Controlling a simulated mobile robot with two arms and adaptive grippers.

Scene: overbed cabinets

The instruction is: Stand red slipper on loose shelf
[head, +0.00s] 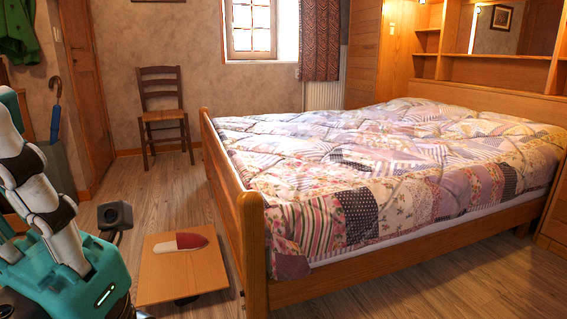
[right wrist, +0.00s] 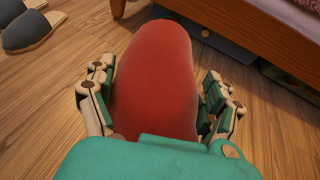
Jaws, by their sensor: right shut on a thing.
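In the head view a flat wooden board (head: 160,286), which looks like the loose shelf, is beside the foot of the bed. A red slipper with a pale opening (head: 191,241) lies flat on it near the far edge. In the right wrist view my right gripper (right wrist: 158,100) is shut on a red slipper (right wrist: 155,75), with fingers on both its sides. Its rounded end points away and its near part is hidden by my gripper's body. My right gripper does not show in the head view. My left arm stands at the left, its fingers out of sight.
The bed (head: 250,250) with a patchwork quilt fills the right. Grey slippers (right wrist: 27,32) lie on the floor in the right wrist view, and dark boxes (right wrist: 205,35) are under the bed. A chair (head: 163,115) stands at the back wall. Floor between chair and board is clear.

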